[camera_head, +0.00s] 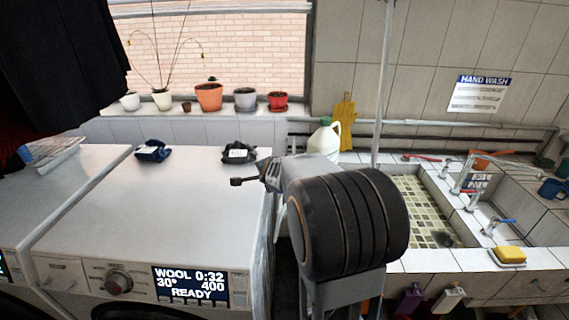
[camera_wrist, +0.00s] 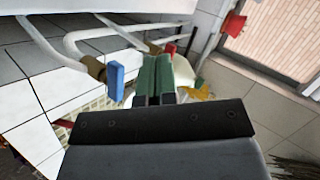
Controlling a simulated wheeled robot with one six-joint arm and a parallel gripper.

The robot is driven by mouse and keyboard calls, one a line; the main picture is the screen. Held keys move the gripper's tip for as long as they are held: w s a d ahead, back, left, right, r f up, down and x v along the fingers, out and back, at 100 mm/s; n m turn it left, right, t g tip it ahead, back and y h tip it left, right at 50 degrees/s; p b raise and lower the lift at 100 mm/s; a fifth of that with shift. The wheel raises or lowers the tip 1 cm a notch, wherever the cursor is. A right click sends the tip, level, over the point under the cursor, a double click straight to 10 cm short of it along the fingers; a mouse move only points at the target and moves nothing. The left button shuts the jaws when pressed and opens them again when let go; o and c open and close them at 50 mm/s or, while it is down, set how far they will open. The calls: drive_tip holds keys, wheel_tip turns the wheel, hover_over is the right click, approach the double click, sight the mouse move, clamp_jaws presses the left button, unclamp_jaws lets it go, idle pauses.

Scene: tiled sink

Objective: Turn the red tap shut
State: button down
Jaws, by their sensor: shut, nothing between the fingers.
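In the head view a red tap handle (camera_head: 422,157) lies sideways at the far end of the sink. A second reddish lever (camera_head: 472,190) sits on a tap at the sink's right edge. A blue-handled tap (camera_head: 502,222) stands nearer. In the wrist view my gripper (camera_wrist: 156,72) has its green fingers together and empty. A blue lever (camera_wrist: 116,80) is just left of the fingers. A small red piece (camera_wrist: 168,48) shows beyond the fingertips; I cannot tell which tap it belongs to. I cannot make out the fingers in the head view.
The tiled sink (camera_head: 411,259) has a mosaic basin. A white bottle (camera_head: 324,141) and yellow gloves (camera_head: 343,122) are behind it. A yellow sponge (camera_head: 510,255) lies on the front rim. A washing machine (camera_head: 140,225) stands left.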

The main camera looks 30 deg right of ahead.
drive_tip(key=w+d+f+m+h, duration=0.2)
drive_tip(key=w+d+f+m, duration=0.3)
drive_tip(key=w+d, duration=0.4)
drive_tip(key=shift+d+f+h+p, duration=0.35)
drive_tip(key=shift+d+f, duration=0.3)
drive_tip(key=shift+d, duration=1.15)
drive_tip(key=shift+w+r, duration=0.2)
drive_tip(key=shift+w, duration=0.05)
drive_tip(key=shift+r, duration=0.1)
